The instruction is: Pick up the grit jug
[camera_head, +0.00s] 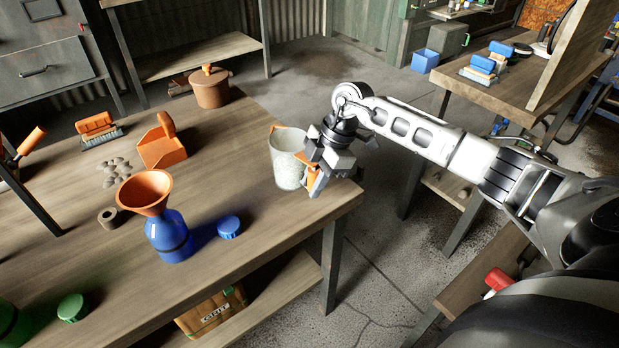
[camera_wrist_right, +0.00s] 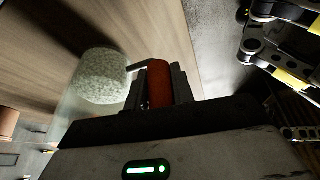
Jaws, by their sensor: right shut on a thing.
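The grit jug (camera_head: 287,165) is a pale, see-through jug filled with whitish grit, upright at the right end of the wooden table. It also shows in the right wrist view (camera_wrist_right: 102,78), with the speckled grit inside. My right gripper (camera_head: 316,180) is at the jug's right side, shut on its orange handle (camera_wrist_right: 159,84). The handle sits between the two dark fingers in the right wrist view. The gripper partly hides the handle in the head view. I cannot tell whether the jug's base touches the table. My left gripper is not in view.
On the table (camera_head: 120,270) stand a blue bottle (camera_head: 168,238) with an orange funnel (camera_head: 145,190), a blue cap (camera_head: 229,227), an orange scoop (camera_head: 162,148), a brush (camera_head: 97,127) and a brown pot (camera_head: 210,89).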

